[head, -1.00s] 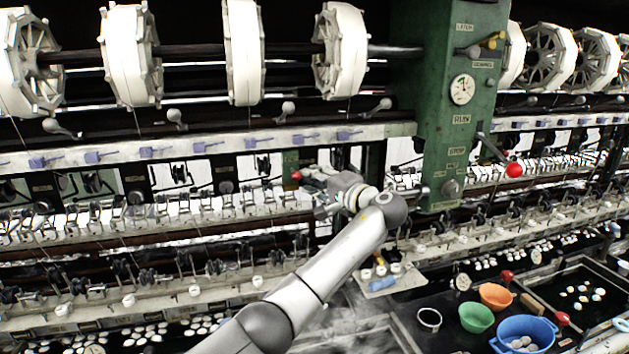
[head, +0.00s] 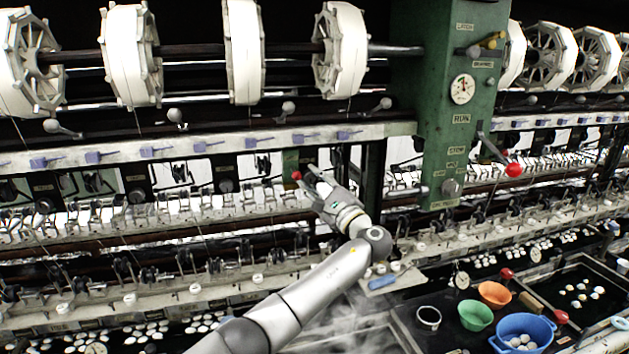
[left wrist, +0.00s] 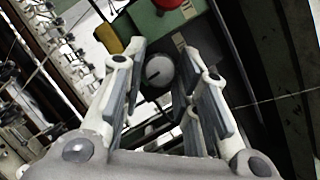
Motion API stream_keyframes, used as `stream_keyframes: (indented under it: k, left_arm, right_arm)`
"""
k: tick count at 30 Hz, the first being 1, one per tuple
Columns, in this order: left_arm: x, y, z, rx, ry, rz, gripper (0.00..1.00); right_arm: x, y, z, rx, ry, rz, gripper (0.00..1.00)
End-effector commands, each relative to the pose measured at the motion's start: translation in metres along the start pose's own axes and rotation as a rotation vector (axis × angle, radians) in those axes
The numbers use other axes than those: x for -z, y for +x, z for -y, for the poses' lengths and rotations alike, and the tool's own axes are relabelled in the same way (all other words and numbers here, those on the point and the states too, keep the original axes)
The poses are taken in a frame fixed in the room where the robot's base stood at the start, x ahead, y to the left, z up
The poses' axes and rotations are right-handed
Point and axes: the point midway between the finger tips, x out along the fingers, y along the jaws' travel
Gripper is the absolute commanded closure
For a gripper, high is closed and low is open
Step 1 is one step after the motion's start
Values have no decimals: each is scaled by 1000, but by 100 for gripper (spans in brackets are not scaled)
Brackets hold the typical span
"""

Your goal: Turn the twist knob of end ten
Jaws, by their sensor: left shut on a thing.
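The twist knob (left wrist: 160,72) is a round grey knob with a dark line across its face. It sits on a small green box (left wrist: 150,20), which also shows in the head view (head: 291,160). My left gripper (left wrist: 161,65) has its two fingers on either side of the knob and is shut on it. In the head view my left gripper (head: 314,178) reaches up and left to the box's lower right, and its fingers hide the knob there. My right gripper is not in view.
A red button (left wrist: 168,4) is on the same box, close above the knob. A yellow part (left wrist: 134,45) lies beside the left finger. A green control column (head: 438,120) with a red-tipped lever (head: 513,170) stands to the right. Coloured bowls (head: 476,316) stand at lower right.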

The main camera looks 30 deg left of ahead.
Motion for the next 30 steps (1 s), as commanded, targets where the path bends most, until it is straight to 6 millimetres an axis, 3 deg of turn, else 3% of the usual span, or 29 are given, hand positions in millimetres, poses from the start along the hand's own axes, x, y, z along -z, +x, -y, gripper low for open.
stream_keyframes:
  k: [23,24,26,30]
  left_arm:
    - [2,-1,-3,37,97,-4,96]
    - [2,-1,-3,37,97,-4,68]
    - [2,-1,-3,37,96,-4,63]
    - [1,-1,-2,38,95,-3,63]
  right_arm:
    - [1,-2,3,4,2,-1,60]
    - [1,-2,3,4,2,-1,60]
    - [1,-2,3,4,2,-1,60]
    - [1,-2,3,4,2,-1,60]
